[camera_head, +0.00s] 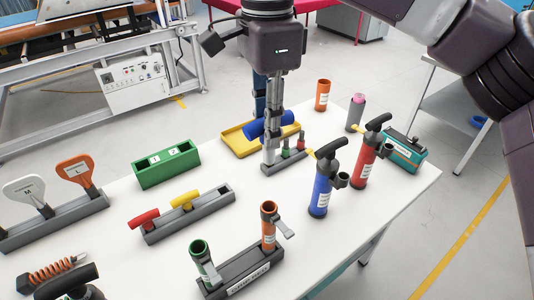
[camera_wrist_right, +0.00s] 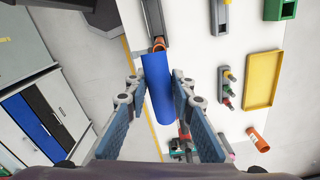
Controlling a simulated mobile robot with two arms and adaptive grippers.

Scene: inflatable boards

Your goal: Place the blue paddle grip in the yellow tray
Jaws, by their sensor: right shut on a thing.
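The blue paddle grip (camera_head: 268,127) is a plain blue cylinder. My right gripper (camera_wrist_right: 157,88) is shut on it, with a finger on either side of the grip (camera_wrist_right: 160,95) in the wrist view. The yellow tray (camera_head: 234,143) lies flat on the white table. In the head view the held grip overlaps the tray, partly hiding it. In the wrist view the tray (camera_wrist_right: 262,78) looks empty, below and to the right of the grip, so the grip is in the air and apart from it. My left gripper is not in view.
On the white table (camera_head: 330,200) are a grey rack (camera_head: 289,160) with small handles, blue (camera_head: 321,184) and red (camera_head: 365,163) pumps, a green box (camera_head: 166,168), a grey tray (camera_head: 189,215) with red and yellow grips, and an orange cup (camera_head: 322,95) near the yellow tray.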

